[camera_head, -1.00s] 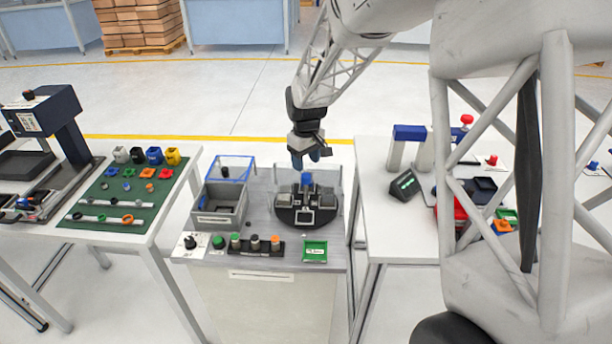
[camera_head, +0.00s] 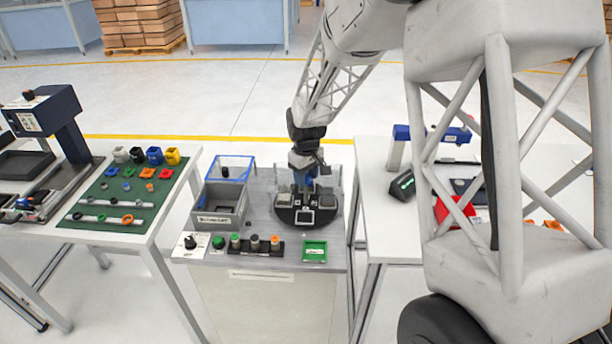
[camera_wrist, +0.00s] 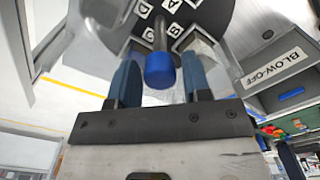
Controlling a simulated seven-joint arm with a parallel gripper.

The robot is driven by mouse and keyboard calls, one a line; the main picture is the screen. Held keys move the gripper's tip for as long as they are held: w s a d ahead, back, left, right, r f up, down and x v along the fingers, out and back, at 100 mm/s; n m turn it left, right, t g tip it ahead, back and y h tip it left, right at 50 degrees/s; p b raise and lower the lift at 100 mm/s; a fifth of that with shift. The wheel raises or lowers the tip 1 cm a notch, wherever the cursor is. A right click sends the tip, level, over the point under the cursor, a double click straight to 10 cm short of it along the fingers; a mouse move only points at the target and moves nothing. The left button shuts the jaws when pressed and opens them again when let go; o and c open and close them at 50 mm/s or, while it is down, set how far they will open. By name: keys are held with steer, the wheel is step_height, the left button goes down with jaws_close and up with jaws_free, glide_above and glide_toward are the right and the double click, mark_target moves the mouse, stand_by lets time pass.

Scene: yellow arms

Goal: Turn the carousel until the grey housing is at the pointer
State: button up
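My gripper (camera_head: 304,184) is over the carousel in the head view. In the wrist view my gripper (camera_wrist: 160,60) is open, one blue finger on each side of the blue cap, with visible gaps. My gripper hides the cap in the head view. I cannot tell which block is the grey housing, nor make out the pointer.
A grey bin (camera_head: 219,204) marked BLOW-OFF and a blue-framed tray (camera_head: 232,168) stand left of the carousel. A clear panel stands behind the carousel.

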jaws_close()
steer(key=shift+m, duration=9)
